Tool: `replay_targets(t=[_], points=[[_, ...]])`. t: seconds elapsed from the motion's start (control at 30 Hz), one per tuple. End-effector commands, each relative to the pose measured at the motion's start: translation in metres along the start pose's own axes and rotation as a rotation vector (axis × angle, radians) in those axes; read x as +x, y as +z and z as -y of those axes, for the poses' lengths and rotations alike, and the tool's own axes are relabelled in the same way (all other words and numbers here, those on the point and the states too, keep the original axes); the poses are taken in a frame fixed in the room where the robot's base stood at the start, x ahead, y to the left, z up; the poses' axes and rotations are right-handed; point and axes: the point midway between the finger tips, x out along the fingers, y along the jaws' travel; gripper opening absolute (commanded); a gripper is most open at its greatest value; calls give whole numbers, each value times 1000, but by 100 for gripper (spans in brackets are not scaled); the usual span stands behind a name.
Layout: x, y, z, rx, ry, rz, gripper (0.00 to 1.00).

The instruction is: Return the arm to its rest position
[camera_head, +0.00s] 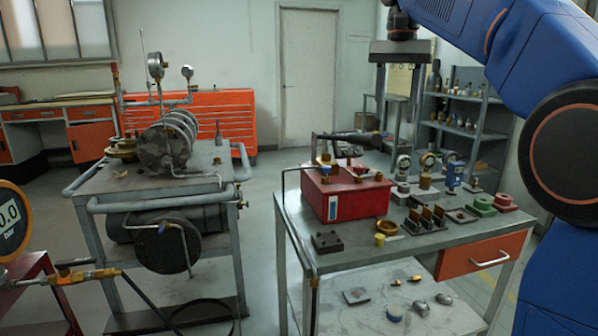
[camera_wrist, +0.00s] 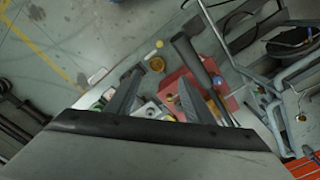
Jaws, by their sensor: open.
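My blue arm (camera_head: 500,40) reaches in from the upper right in the head view. My gripper (camera_head: 398,120) hangs fingers-down above and behind the right-hand workbench. Its two grey fingers are wide apart with nothing between them. In the wrist view my gripper (camera_wrist: 150,75) also shows its fingers apart and empty, above the bench items. A red box (camera_head: 345,192) with brass fittings stands on the workbench (camera_head: 365,250), apart from the fingers. It also shows in the wrist view (camera_wrist: 178,88). A black-handled tool (camera_head: 350,136) lies across the top of the box.
Small valves, gauges (camera_head: 404,163) and blocks crowd the bench's right side. A brass bowl (camera_head: 387,227) and a dark block (camera_head: 326,241) lie near its front. A grey cart (camera_head: 150,195) with a flanged vessel stands left. A shelf rack (camera_head: 470,120) stands behind. Floor between cart and bench is clear.

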Motion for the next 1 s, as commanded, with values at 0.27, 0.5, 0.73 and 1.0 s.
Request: replay_targets(t=[0.27,0.5,0.73,1.0], points=[[8,8,-11,-24,-11,-15,47],[19,19,-24,-54,-25,-34,47],[38,35,-42,-99,-42,-63,47],[90,74,-84,-193,-74,-129,47]])
